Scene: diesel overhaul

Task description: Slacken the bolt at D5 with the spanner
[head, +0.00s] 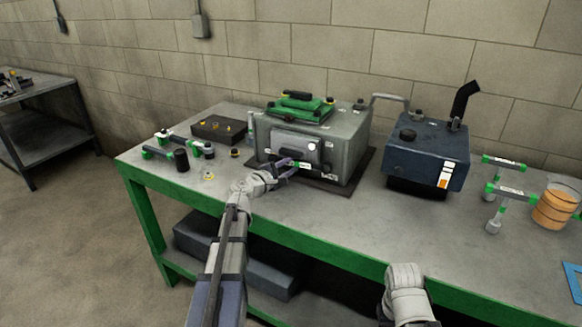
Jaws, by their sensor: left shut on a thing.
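My left gripper (290,170) reaches in over the bench and is at the front face of the grey metal engine housing (350,140). A round white spot (312,146) and dark fittings show on that face. The D5 label and its bolt are too small to make out. My right arm shows only its wrist at the bottom; its gripper is not visible.
A green block (300,107) sits on the housing. A dark blue engine unit (428,155) with a black exhaust stands to the right. Green-ended T-handled tools (511,192) and an orange-filled jar (555,208) are farther right. A dark tray (218,129) and cylindrical parts lie left. The front middle is clear.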

